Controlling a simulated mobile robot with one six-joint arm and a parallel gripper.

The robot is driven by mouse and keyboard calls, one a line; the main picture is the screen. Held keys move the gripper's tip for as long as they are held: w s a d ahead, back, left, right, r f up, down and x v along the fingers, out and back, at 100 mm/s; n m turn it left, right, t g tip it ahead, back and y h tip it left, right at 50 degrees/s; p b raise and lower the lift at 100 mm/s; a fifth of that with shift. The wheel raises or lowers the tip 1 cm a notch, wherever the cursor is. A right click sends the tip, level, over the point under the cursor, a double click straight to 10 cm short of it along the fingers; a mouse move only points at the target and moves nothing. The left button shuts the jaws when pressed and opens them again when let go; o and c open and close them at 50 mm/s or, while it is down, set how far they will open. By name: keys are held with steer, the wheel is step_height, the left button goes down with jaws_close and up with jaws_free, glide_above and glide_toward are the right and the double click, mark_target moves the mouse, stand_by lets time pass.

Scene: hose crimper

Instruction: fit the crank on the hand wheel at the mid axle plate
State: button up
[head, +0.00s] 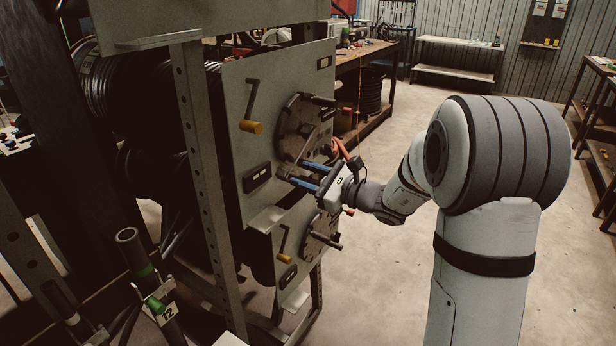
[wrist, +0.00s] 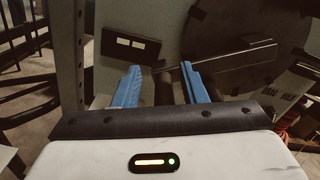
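The upper grey plate (head: 235,85) in the head view carries a dark round hand wheel (head: 292,118) with stubby dark grips. A crank with a yellow handle (head: 250,126) hangs on the plate left of the wheel. My gripper (head: 297,171) is at the wheel's lower edge, its blue fingers spread and pointing at the plate. In the wrist view, a dark upright piece (wrist: 163,88) shows between the fingers (wrist: 160,68), and a thin grey bar (wrist: 235,52) runs right from there across the dark disc (wrist: 230,20). Contact with the fingers cannot be told. I cannot tell which plate is the mid one.
A lower plate bears another wheel (head: 318,236) and a yellow-handled crank (head: 284,257). A perforated upright (head: 205,150) stands left of the plates. Black hose reels are behind. A green-banded tube (head: 135,250) stands at lower left. The floor on the right is clear.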

steer(key=shift+o, duration=0.6)
steer(key=shift+f, duration=0.1)
steer(key=shift+s+d, duration=0.25)
steer(key=shift+d, duration=0.25)
steer(key=v, duration=0.6)
steer(key=shift+s+d+b, duration=0.25)
steer(key=shift+s+b, duration=0.05)
steer(key=shift+b, duration=0.15)
steer(key=s+a+f+n+g+h+p, duration=0.1)
steer(key=s+a+n+g+h, duration=0.15)
steer(key=s+n+g, duration=0.4)
steer(key=s+a+f+n+g+h+p, duration=0.1)
steer(key=s+a+f+n+g+h, duration=0.2)
steer(key=s, duration=0.7)
steer(key=s+d+n+t+h+p, duration=0.1)
steer(key=s+d+n+h, duration=0.8)
steer(key=d+n, duration=0.2)
steer(key=shift+s+t, duration=0.2)
steer(key=shift+t, duration=0.15)
